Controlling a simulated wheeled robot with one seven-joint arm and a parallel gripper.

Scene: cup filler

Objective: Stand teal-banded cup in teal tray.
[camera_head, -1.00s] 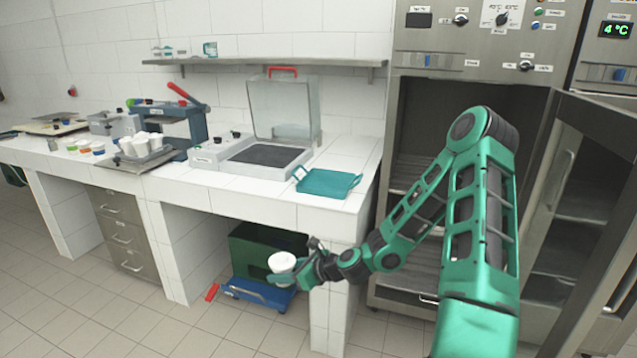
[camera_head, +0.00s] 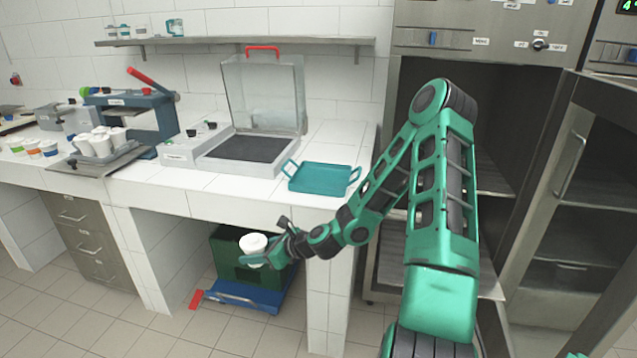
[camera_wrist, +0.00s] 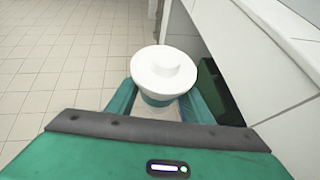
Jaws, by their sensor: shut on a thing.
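The teal-banded cup (camera_head: 253,243) is white with a white lid and is held upright in my gripper (camera_head: 258,259). In the wrist view the lidded cup (camera_wrist: 163,72) stands between the two green fingers, and its teal band shows below the lid. My gripper (camera_wrist: 160,100) is shut on the cup, in front of the counter and below the level of its top. The teal tray (camera_head: 322,179) lies on the counter near its right front corner, above and to the right of the cup. The tray is empty.
A vacuum sealer with a raised clear lid (camera_head: 262,95) stands left of the tray. The counter's front edge (camera_head: 250,212) lies between cup and tray. A green crate on a blue trolley (camera_head: 245,293) is below the counter. An open cabinet (camera_head: 530,180) stands at the right.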

